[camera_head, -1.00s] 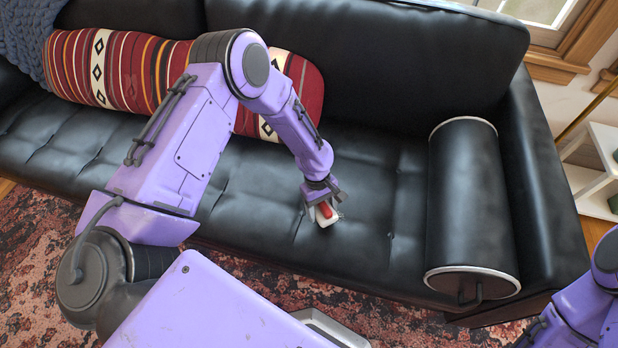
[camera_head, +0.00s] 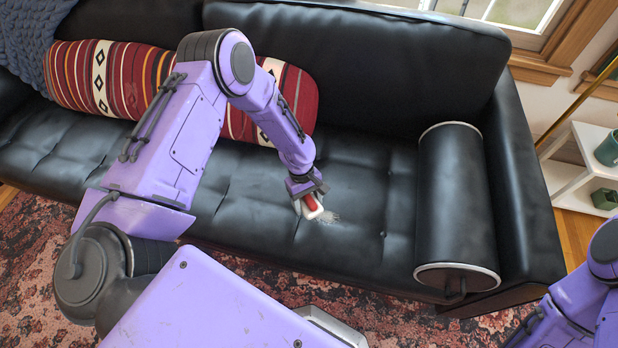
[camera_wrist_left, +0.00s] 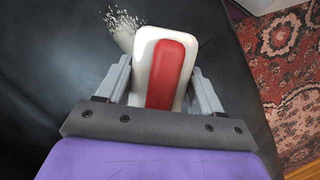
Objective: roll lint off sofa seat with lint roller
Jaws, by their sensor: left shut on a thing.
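The lint roller (camera_head: 311,207) is white with a red grip panel. My left gripper (camera_head: 303,194) is shut on it, low over the black sofa seat (camera_head: 253,204). In the left wrist view the lint roller (camera_wrist_left: 166,68) sits between the two grey fingers of my left gripper (camera_wrist_left: 162,88). A patch of pale lint (camera_head: 334,214) lies on the seat just right of the roller; the lint also shows in the left wrist view (camera_wrist_left: 120,28), partly hidden by the roller. I cannot tell whether the roller touches the seat. My right gripper is out of view; only part of my right arm shows.
A striped red bolster (camera_head: 130,80) lies along the backrest, with a blue knitted throw (camera_head: 33,35) at the left. A patterned rug (camera_head: 35,245) lies in front.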

